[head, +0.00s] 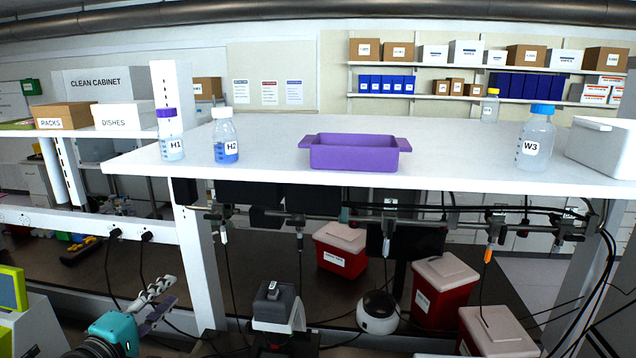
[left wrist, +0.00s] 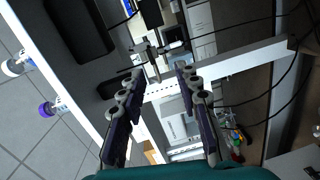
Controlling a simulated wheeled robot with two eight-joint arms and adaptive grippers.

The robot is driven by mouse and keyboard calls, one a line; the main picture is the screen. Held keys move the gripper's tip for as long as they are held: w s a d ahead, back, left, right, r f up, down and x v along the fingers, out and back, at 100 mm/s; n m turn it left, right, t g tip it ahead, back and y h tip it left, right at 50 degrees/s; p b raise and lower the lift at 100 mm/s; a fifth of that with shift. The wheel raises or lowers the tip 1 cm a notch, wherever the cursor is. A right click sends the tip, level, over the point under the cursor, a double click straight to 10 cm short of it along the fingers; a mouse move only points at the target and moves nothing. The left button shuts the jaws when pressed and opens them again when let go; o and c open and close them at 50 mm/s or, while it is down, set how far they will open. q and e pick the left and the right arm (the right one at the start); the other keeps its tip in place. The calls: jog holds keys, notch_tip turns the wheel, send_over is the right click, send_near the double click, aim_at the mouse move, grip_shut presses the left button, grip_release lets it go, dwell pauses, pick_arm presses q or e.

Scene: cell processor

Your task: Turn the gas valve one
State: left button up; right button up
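Several small metal gas valves hang on a rail under the front of the white shelf. The leftmost valve (head: 215,215) is below the bottle H2, and another valve (head: 299,222) is to its right. No number on them is readable. My left gripper (head: 168,292) is below and left of the leftmost valve, apart from it. In the left wrist view my left gripper (left wrist: 160,72) has its two fingers spread with nothing between them. A metal valve on the rail (left wrist: 152,57) shows beyond the fingertips. My right gripper is not in view.
The white shelf (head: 260,178) overhangs the rail and carries bottles and a purple tray (head: 353,152). A white post (head: 198,265) stands just right of my left gripper. Thin cables hang from the valves. Red bins (head: 340,250) stand on the dark lower surface.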

pick_arm(q)
jog(key=s+d+f+m+g+h, duration=0.1)
jog(key=s+d+f+m+g, duration=0.25)
jog(key=d+f, duration=0.25)
jog(key=s+d+f+m+g, duration=0.2)
jog(key=s+d+f+m, duration=0.15)
jog(key=d+f, duration=0.2)
jog(key=s+d+f+m+g+y, duration=0.2)
jog(key=s+f+m+g+y, duration=0.2)
jog(key=s+f+m, duration=0.45)
notch_tip(320, 180, down, 30)
jog(key=b, duration=2.9)
jog(key=shift+s+a+f+n, duration=0.2)
jog(key=shift+s+a+n, duration=0.15)
jog(key=shift+a+n, duration=0.1)
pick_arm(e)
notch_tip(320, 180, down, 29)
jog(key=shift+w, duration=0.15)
